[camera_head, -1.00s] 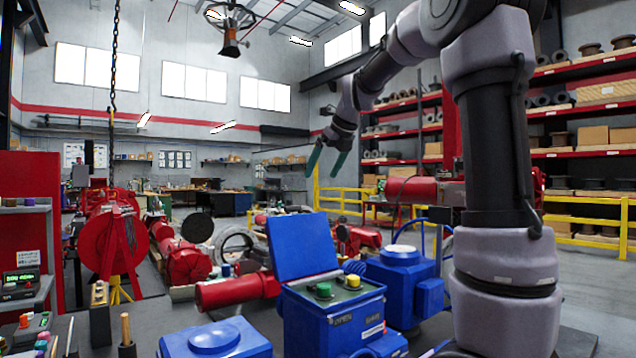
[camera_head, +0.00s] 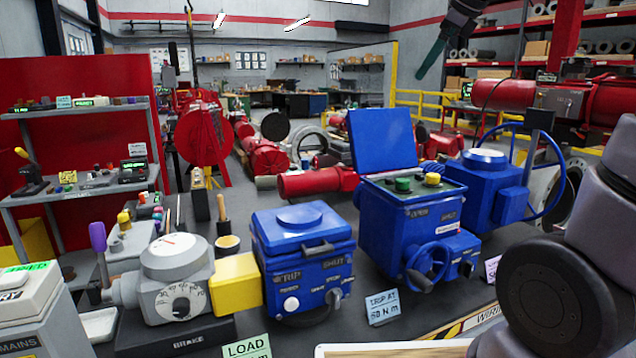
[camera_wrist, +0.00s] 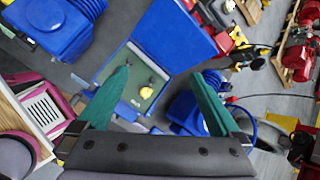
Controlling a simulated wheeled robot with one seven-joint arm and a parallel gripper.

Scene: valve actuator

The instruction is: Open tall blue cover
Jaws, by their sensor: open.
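The tall blue cover (camera_head: 382,140) stands raised at the back edge of a blue box (camera_head: 385,215), exposing a panel with a green button (camera_head: 403,184) and a yellow button (camera_head: 433,179). In the wrist view the raised cover (camera_wrist: 180,38) lies beyond the panel with the yellow button (camera_wrist: 146,88). My gripper (camera_wrist: 160,75) is open and empty, its green fingers spread above the box. In the head view only one green finger (camera_head: 431,58) shows clearly, high and right of the cover, apart from it.
A lower blue box (camera_head: 303,245) with a closed lid stands left of the open one. A grey and yellow brake unit (camera_head: 180,285) is further left. A blue handwheel unit (camera_head: 492,185) stands close on the right.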

